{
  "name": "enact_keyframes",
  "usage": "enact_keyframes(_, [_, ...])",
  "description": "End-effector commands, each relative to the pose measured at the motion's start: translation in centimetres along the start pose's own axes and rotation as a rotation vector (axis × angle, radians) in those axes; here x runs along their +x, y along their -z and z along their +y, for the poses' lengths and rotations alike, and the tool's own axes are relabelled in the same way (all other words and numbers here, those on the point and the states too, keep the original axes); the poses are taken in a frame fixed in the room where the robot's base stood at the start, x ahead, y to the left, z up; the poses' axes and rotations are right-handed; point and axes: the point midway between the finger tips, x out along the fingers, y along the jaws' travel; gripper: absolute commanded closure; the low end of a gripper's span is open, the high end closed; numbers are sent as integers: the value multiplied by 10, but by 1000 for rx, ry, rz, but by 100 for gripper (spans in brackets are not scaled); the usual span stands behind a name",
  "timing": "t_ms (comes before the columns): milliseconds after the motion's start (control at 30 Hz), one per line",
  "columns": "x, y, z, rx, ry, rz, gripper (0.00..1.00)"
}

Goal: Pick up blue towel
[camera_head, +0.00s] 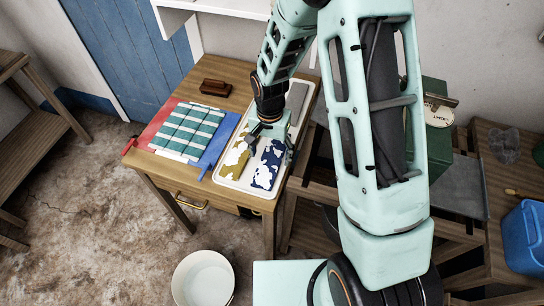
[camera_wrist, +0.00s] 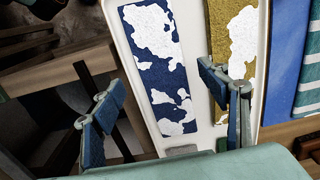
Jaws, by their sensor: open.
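A blue-and-white patterned towel (camera_head: 268,165) lies flat in a white tray (camera_head: 232,172) on the wooden table. It fills the middle of the wrist view (camera_wrist: 155,60). My gripper (camera_head: 268,130) is open and empty over the tray. In the wrist view its fingers (camera_wrist: 165,105) appear on either side of the patterned towel's near end. I cannot tell the height between them.
A yellow-and-white towel (camera_head: 235,157) lies beside the patterned one in the tray. A grey piece (camera_head: 296,102) lies at the tray's far end. A white bucket (camera_head: 203,281) stands on the floor.

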Motion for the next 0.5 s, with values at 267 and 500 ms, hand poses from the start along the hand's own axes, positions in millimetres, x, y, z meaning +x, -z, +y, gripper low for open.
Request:
enact_keyframes(267, [28,-2,-1,-1,-1,-1,32])
enact_keyframes(500, [30,-1,-2,-1,1,1,32])
